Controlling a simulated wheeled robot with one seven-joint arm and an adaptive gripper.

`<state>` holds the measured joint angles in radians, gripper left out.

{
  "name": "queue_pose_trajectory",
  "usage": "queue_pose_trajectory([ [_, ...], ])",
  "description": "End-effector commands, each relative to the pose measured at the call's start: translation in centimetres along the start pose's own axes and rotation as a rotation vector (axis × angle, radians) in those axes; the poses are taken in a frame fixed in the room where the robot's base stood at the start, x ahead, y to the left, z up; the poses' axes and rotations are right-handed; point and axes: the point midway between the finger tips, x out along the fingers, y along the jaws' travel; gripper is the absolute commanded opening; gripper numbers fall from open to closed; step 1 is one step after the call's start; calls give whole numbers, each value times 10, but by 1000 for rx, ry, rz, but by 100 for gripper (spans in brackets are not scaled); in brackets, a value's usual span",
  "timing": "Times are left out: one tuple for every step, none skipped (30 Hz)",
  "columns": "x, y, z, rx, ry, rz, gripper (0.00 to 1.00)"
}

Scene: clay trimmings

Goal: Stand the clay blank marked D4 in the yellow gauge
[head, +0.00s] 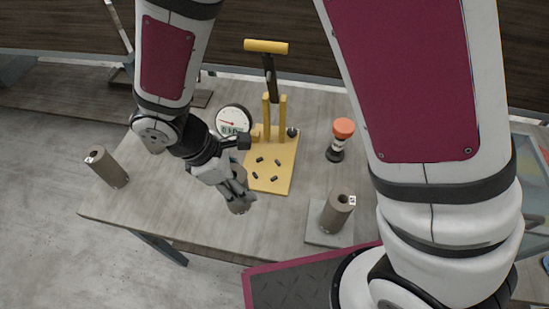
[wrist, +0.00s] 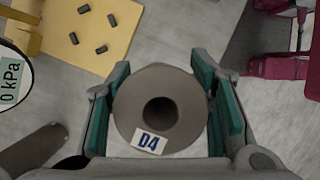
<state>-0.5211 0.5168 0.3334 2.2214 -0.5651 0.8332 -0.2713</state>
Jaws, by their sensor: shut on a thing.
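My gripper (head: 236,188) is shut on the grey-brown clay blank marked D4 (wrist: 125,105). In the wrist view, the green finger pads lie on either side of the blank, and its end with the round hole and D4 label faces the camera. In the head view the fingers hide most of it; a bit of it shows below them (head: 241,206). The held blank is in front of the gauge's left front corner, apart from the pegs.
Another clay blank (head: 110,168) stands at the table's left end. A third (head: 336,213) stands on a grey square plate (head: 318,239) at the front right. An orange-topped lamp (head: 342,131) stands right of the gauge. The table (head: 185,215) is bare at the front left.

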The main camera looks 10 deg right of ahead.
Motion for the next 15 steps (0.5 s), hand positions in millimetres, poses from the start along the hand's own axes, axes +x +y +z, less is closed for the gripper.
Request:
queue_pose_trajectory([
  [2, 7, 7, 7, -1, -2, 0],
  [4, 12, 10, 8, -2, -3, 0],
  [7, 20, 15, 8, -1, -3, 0],
  [9, 26, 18, 7, 0, -2, 0],
  [11, 31, 22, 8, 0, -2, 0],
  [14, 38, 27, 8, 0, -2, 0],
  [16, 44, 31, 7, 0, -2, 0],
  [18, 49, 34, 7, 0, -2, 0],
  [21, 56, 40, 7, -1, -2, 0],
  [23, 62, 43, 8, 0, -2, 0],
  [25, 68, 46, 7, -1, -2, 0],
  [28, 74, 51, 6, -1, -2, 0],
  [29, 80, 54, 6, 0, -1, 0],
  [31, 84, 57, 6, 0, -2, 0],
  [34, 90, 60, 5, 0, -2, 0],
])
